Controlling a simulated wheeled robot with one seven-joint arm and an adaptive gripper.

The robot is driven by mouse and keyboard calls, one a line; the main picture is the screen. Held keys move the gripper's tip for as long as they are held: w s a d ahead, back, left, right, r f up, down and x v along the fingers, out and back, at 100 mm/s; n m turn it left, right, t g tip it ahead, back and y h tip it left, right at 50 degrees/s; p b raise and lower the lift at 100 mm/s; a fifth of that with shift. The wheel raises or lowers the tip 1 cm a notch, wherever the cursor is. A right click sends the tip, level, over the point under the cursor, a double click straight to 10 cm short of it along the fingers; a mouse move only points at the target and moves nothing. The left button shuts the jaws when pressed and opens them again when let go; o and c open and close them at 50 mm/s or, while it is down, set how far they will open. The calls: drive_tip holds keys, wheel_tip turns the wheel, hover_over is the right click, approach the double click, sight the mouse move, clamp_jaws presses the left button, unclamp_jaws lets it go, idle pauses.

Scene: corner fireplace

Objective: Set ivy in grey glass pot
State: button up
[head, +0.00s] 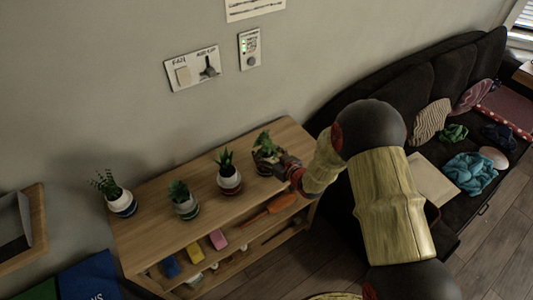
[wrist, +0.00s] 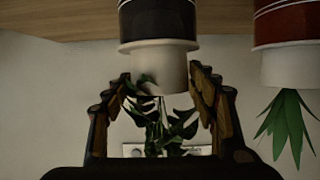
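A leafy plant, seemingly the ivy (head: 266,148), stands in a pot at the right end of the wooden shelf top. In the wrist view, which is upside down, its pot (wrist: 158,22) has a dark banded lower part and a pale upper part, with broad pointed leaves (wrist: 165,130). My gripper (head: 284,164) is at this plant; in the wrist view my gripper (wrist: 160,80) has its fingers apart on either side of the pale part and leaves, with gaps visible. I cannot make out for sure which pot is grey glass.
A spiky plant in a white and red pot (head: 230,182) stands close by; it also shows in the wrist view (wrist: 288,32). Farther left are a greyish pot (head: 187,209) and a white and blue pot (head: 122,205). The wooden shelf (head: 155,238) backs onto the wall; a dark sofa (head: 365,85) is right.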

drive_tip(key=shift+o, duration=1)
drive_tip(key=v, duration=1.2)
drive_tip(key=s+d+f+m+g+h, duration=0.1)
drive_tip(key=s+d+f+g+h, duration=0.35)
drive_tip(key=d+f, duration=0.4)
drive_tip(key=s+d+r+m+g+h, duration=0.2)
drive_tip(key=s+d+g+h, duration=0.1)
drive_tip(key=s+d, duration=0.3)
drive_tip(key=s+r+m, duration=0.1)
drive_tip(key=s+r, duration=0.5)
drive_tip(key=r, duration=0.4)
drive_tip(key=s+a+r+m+t, duration=0.1)
drive_tip(key=s+r, duration=0.5)
drive_tip(key=r, duration=0.4)
drive_tip(key=s+r+m, duration=0.1)
drive_tip(key=s+r, duration=0.5)
drive_tip(key=r, duration=0.5)
drive_tip(key=shift+a+m, duration=0.25)
drive_tip(key=shift+m, duration=0.15)
drive_tip(key=shift+t, duration=0.25)
